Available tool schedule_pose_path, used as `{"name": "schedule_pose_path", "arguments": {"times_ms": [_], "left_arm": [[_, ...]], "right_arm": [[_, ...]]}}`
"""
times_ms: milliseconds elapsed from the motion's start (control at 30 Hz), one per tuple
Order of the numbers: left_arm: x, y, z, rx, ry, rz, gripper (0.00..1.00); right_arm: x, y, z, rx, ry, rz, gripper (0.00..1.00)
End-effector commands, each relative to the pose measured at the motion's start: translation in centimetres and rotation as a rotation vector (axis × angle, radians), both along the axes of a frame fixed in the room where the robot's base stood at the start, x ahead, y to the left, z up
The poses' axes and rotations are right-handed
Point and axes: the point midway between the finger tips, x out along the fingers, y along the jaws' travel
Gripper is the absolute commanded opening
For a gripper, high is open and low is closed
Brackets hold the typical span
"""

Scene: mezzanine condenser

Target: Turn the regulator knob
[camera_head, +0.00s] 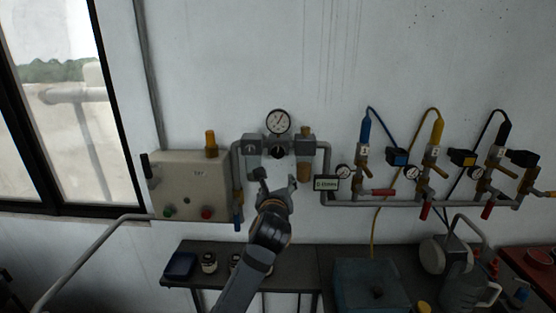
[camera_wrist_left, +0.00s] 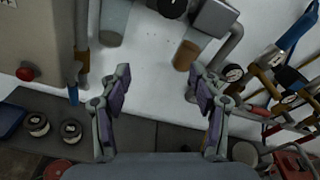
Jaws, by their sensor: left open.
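The regulator (camera_head: 266,144) is a grey wall-mounted block on a pipe, with a round white gauge (camera_head: 278,122) above it. Its dark knob (camera_head: 278,152) faces out below the gauge. In the left wrist view a dark round part that looks like the knob (camera_wrist_left: 172,7) is cut off by the top edge. My left gripper (camera_head: 277,182) is open and empty, just below the knob in the head view and apart from it. Both its fingers also show in the left wrist view (camera_wrist_left: 161,80), spread wide. My right gripper is not in view.
A beige control box (camera_head: 188,186) with buttons is left of the regulator. A brown cylinder (camera_head: 304,170) hangs close on the right. Pipes with valves, small gauges and coloured hoses run further right. A dark bench (camera_head: 300,262) with jars and a blue box (camera_head: 368,284) stands below.

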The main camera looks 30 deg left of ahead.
Motion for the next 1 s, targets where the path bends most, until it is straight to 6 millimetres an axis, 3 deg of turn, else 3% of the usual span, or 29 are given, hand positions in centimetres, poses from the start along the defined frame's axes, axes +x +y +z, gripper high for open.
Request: {"name": "schedule_pose_path", "arguments": {"times_ms": [33, 100, 200, 433, 800, 1000], "left_arm": [[0.4, 0.4, 2.0, 0.101, 0.004, 0.000, 0.63], [0.7, 0.7, 3.8, 0.211, 0.017, 0.006, 0.63], [0.9, 0.9, 5.1, 0.290, 0.029, 0.011, 0.63], [1.9, 1.5, 5.5, 0.306, 0.036, 0.012, 0.63], [8.1, 5.4, 5.5, 0.301, 0.035, 0.011, 0.63], [9.7, 6.4, 5.2, 0.299, 0.034, 0.011, 0.63]], "right_arm": [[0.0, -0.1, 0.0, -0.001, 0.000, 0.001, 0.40], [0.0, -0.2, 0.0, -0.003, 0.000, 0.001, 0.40], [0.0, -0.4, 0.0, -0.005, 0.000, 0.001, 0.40], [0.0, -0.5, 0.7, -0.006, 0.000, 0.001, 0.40], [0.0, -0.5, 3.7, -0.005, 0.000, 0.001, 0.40], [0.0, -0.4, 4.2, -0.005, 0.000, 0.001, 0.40]]}}
